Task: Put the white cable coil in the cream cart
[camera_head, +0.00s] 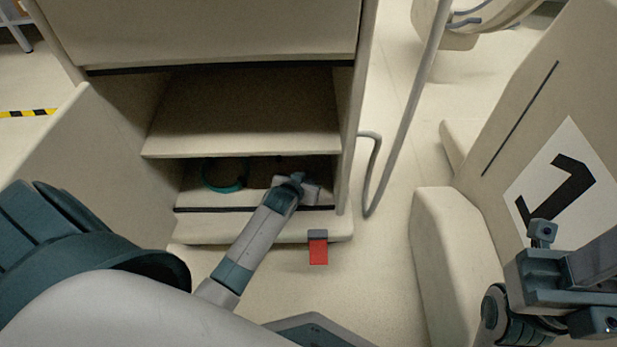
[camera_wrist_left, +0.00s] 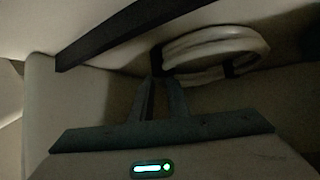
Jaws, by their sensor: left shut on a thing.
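The cream cart (camera_head: 240,135) stands open in front of me, with a middle shelf and a low compartment below it. My left gripper (camera_head: 305,188) reaches into the front of the low compartment, near its right side. In the left wrist view its fingers (camera_wrist_left: 160,78) are shut on the near-left edge of the white cable coil (camera_wrist_left: 215,48), which has black ties. In the head view I cannot make out the coil, hidden at the gripper. My right gripper (camera_head: 545,240) is only partly seen at the right edge; its finger state is unclear.
A teal ring-shaped coil (camera_head: 225,183) lies in the low compartment, left of my left gripper. A red tag (camera_head: 318,250) hangs at the cart's base. The middle shelf (camera_head: 245,130) looks empty.

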